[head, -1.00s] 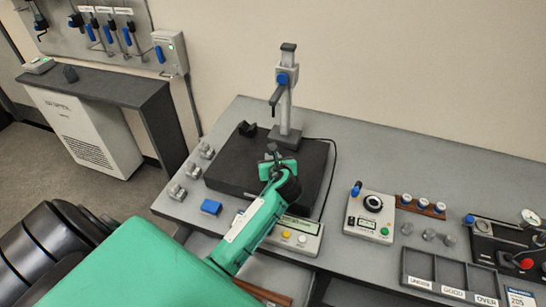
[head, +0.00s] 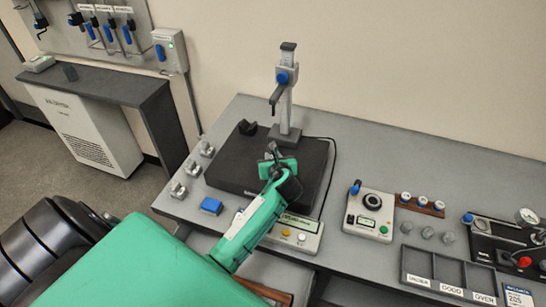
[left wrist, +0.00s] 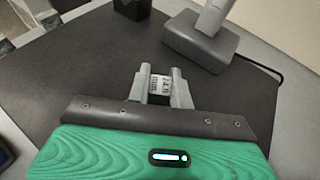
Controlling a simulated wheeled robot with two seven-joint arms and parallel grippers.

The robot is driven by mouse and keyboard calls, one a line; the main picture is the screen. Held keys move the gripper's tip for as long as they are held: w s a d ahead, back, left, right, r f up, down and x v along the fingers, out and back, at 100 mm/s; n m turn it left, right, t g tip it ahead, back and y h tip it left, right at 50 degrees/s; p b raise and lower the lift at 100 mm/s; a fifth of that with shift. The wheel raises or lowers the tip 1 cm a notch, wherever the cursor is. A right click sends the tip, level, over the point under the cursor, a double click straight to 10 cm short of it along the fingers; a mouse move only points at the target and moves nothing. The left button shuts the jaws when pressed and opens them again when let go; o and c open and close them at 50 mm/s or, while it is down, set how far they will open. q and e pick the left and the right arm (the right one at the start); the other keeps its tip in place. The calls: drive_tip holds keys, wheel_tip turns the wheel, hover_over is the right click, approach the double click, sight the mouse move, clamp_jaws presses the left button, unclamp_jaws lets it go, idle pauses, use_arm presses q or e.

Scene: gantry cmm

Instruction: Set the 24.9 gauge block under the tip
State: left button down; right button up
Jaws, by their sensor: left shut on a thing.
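My left gripper (head: 272,150) is over the dark plate (head: 230,165), in front of the measuring stand. In the left wrist view its fingers (left wrist: 161,84) are shut on a small pale metal gauge block (left wrist: 160,88) with dark printing, too small to read surely. In the head view the fingers and wrist mostly hide the block. The stand (head: 285,110) has a grey column with a blue knob. Its arm points down to the front left, with the tip (head: 273,110) above the plate. The gripper is nearer to me than the tip and apart from it. My right gripper is not in view.
A black block (head: 247,128) sits at the plate's back left. Several metal blocks (head: 192,168) and a blue piece (head: 211,206) lie left of the plate. A readout box (head: 300,233) stands in front. The sorting tray (head: 448,273) is at right.

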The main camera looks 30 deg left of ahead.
use_arm(q)
drive_tip(key=shift+f, duration=0.3)
drive_tip(key=c, duration=1.2)
unclamp_jaws()
drive_tip(key=shift+o, duration=0.2)
drive_tip(key=b+v, duration=0.1)
drive_tip(key=v, duration=1.2)
drive_tip(key=shift+s+d+r+b, duration=0.2)
drive_tip(key=shift+s+b, duration=0.1)
drive_tip(key=shift+b, duration=0.1)
drive_tip(key=shift+f, duration=0.1)
